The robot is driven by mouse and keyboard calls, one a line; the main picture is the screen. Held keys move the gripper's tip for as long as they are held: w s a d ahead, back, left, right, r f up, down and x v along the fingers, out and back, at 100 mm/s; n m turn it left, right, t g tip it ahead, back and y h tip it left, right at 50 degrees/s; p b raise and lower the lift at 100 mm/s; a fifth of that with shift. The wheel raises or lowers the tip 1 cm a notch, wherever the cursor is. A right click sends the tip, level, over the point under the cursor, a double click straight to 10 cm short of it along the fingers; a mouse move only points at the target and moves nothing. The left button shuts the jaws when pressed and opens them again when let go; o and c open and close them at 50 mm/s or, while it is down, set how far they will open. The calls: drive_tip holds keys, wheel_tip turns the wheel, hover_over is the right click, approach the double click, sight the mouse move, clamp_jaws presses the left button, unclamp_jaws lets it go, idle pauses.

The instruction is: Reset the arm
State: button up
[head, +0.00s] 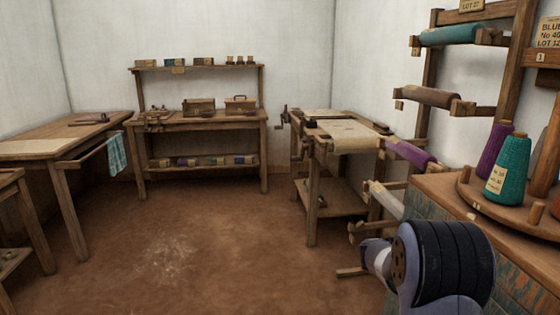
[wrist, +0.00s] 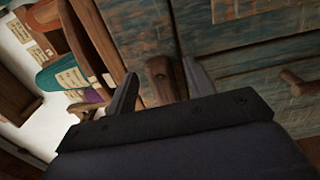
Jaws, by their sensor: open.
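My gripper (wrist: 158,85) shows in the wrist view with its two grey fingers spread apart. It is open. A wooden knob or peg (wrist: 160,78) on the painted drawer front shows between the fingers; I cannot tell whether they touch it. In the head view my arm is at the lower right, in front of the painted chest (head: 440,215), and the gripper's fingers are hidden there.
A teal yarn cone (head: 508,168) and a purple cone (head: 494,150) stand on a round wooden stand on the chest. A rack with yarn rolls (head: 427,96) rises behind. A side table (head: 335,150) stands mid-right. The brown floor (head: 190,240) at left is clear.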

drive_tip(key=shift+f+b, duration=0.1)
drive_tip(key=shift+b, duration=0.2)
drive_tip(key=s+a+p, duration=0.1)
drive_tip(key=a, duration=1)
drive_tip(key=w+d+n+p, duration=0.1)
drive_tip(key=d+n+p, duration=0.2)
drive_tip(key=d+p, duration=0.5)
drive_tip(key=d, duration=0.3)
drive_tip(key=shift+r+n, duration=0.3)
drive_tip(key=shift+r, duration=0.1)
drive_tip(key=s+a+n+p, duration=0.3)
drive_tip(key=a+n+p, duration=0.1)
drive_tip(key=a+p, duration=0.4)
drive_tip(key=shift+s+a+f+n+g, duration=0.3)
drive_tip(key=shift+s+a+g, duration=0.1)
drive_tip(key=shift+a, duration=0.8)
drive_tip(key=shift+r, duration=0.1)
